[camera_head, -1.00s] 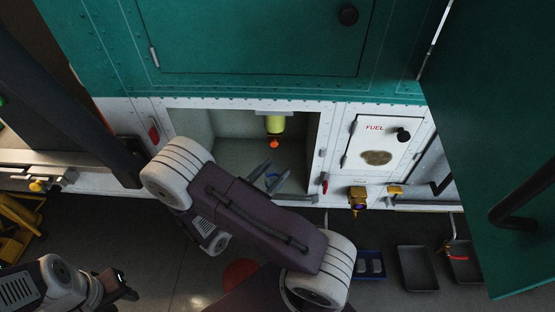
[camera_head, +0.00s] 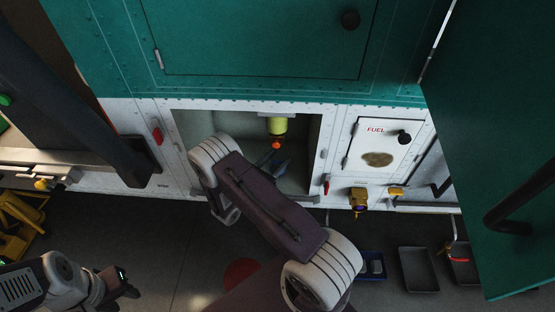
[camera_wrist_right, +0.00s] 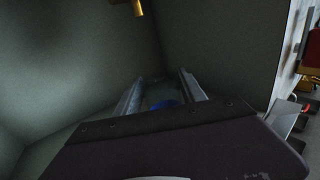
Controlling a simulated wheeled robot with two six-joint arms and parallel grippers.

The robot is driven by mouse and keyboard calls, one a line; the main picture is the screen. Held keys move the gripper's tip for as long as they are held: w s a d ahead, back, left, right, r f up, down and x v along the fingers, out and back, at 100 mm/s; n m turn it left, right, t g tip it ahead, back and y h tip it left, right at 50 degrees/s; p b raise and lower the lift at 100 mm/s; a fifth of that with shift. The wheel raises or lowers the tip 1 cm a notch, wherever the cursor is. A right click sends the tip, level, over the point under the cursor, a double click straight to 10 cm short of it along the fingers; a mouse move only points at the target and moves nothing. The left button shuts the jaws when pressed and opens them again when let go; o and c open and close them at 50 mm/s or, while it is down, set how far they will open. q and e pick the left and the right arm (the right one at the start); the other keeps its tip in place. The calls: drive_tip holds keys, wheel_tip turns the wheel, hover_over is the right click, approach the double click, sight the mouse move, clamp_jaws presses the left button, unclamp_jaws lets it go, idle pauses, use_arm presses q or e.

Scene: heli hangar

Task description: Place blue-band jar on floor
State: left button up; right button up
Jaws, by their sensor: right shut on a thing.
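My right gripper (camera_head: 270,160) is inside the open compartment (camera_head: 190,125) in the white lower side of the helicopter. In the right wrist view its two fingers (camera_wrist_right: 160,92) stand on either side of the blue-band jar (camera_wrist_right: 165,104), and it is shut on the jar. Only a dim, clear-looking part and a bit of the blue band show there. In the head view the jar is hidden by my arm. My left gripper (camera_head: 128,283) is low at the left, over the floor (camera_head: 180,250); its finger gap is too small to judge.
A yellow-green cylinder with an orange tip (camera_head: 277,128) hangs from the compartment's top. A fuel door (camera_head: 377,145) is to the right. Trays (camera_head: 418,268) and a blue bin (camera_head: 372,265) are on the floor at right. A red disc (camera_head: 241,272) marks the floor. A green door (camera_head: 490,120) hangs open.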

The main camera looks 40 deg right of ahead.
drive_tip(key=shift+w+d+f, duration=0.15)
drive_tip(key=shift+w+f, duration=0.05)
drive_tip(key=shift+f, duration=0.05)
drive_tip(key=shift+f, duration=0.1)
drive_tip(key=shift+s+f, duration=0.1)
drive_tip(key=o, duration=1.4)
